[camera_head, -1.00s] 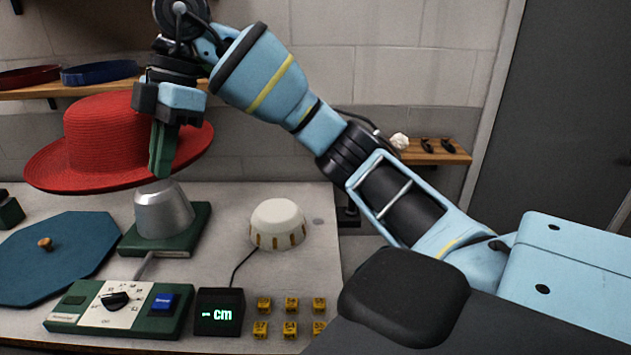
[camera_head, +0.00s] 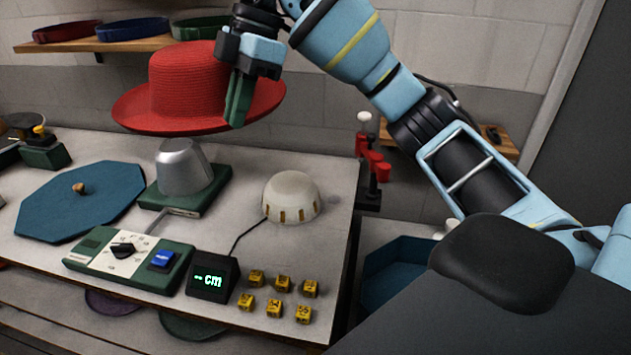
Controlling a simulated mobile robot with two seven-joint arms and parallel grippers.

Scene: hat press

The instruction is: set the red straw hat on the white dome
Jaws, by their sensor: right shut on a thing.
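The red straw hat (camera_head: 185,88) hangs above the table, brim roughly level, over the silver metal block. My right gripper (camera_head: 238,100) is shut on the right side of the hat, its green fingers at the brim. The white dome (camera_head: 291,194) with brass-coloured marks around its lower edge sits on the table, to the right of and lower than the hat. Nothing covers it. My left gripper is not in view.
The silver block (camera_head: 184,166) stands on a green base (camera_head: 208,198), close below the hat. A blue octagonal lid (camera_head: 75,205), a control box (camera_head: 130,262), a cm display (camera_head: 213,280) and several yellow cubes (camera_head: 283,284) lie on the table. A shelf (camera_head: 140,42) holds hat bands behind.

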